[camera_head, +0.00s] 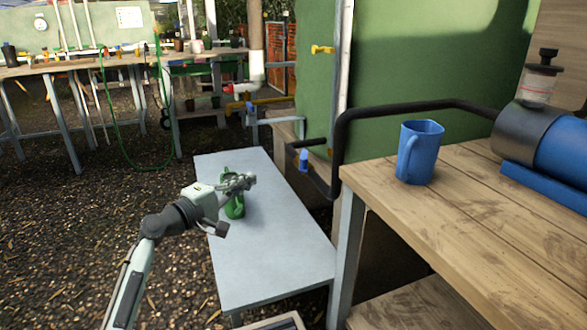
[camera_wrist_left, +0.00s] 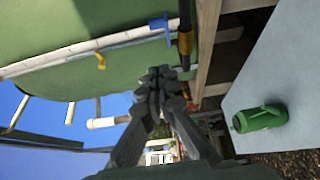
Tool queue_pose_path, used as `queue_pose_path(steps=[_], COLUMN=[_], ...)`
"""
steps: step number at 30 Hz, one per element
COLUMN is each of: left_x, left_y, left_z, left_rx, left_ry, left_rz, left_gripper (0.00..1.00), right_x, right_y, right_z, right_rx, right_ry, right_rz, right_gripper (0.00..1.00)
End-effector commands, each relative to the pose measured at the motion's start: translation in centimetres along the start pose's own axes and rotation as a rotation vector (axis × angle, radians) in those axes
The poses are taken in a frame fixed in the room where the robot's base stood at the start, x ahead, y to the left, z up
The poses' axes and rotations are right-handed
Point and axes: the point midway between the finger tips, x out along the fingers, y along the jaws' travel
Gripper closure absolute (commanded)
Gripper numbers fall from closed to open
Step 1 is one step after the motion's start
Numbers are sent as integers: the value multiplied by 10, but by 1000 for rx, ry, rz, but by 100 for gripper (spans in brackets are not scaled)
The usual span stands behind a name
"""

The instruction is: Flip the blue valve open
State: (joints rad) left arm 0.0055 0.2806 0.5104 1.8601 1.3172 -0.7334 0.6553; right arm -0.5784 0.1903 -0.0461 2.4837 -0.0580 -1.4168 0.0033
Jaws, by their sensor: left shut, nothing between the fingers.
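A blue valve handle (camera_head: 303,160) hangs on the dark pipe beside the green panel, just past the grey-white table. In the left wrist view a blue handle (camera_wrist_left: 166,30) shows near the top, beside a pale pipe. My left gripper (camera_head: 247,181) is above the table, left of the valve and apart from it. In the left wrist view its fingers (camera_wrist_left: 160,78) are together and empty, pointing towards the pipework. My right gripper is not in view.
A blue mug (camera_head: 418,152) stands on the wooden bench (camera_head: 450,190) at right. A yellow handle (camera_head: 322,49) sits higher on the panel. The table's front is clear.

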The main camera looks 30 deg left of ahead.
Motion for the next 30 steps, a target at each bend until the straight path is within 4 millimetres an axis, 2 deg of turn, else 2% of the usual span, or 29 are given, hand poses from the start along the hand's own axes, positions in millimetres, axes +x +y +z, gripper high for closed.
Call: queue_pose_path(steps=[5,17,21,30], left_x=[20,103,116,127], left_y=[2,2,2,0], left_z=[0,1,18,29], left_rx=[-3,-3,-2,0], left_ry=[-1,-2,-2,-1], left_rz=[4,2,1,-1], left_gripper=[100,100,100,100], right_x=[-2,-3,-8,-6], right_y=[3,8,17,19], right_z=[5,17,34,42], right_rx=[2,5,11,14], right_ry=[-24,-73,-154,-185], right_rz=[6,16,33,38], right_gripper=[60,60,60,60])
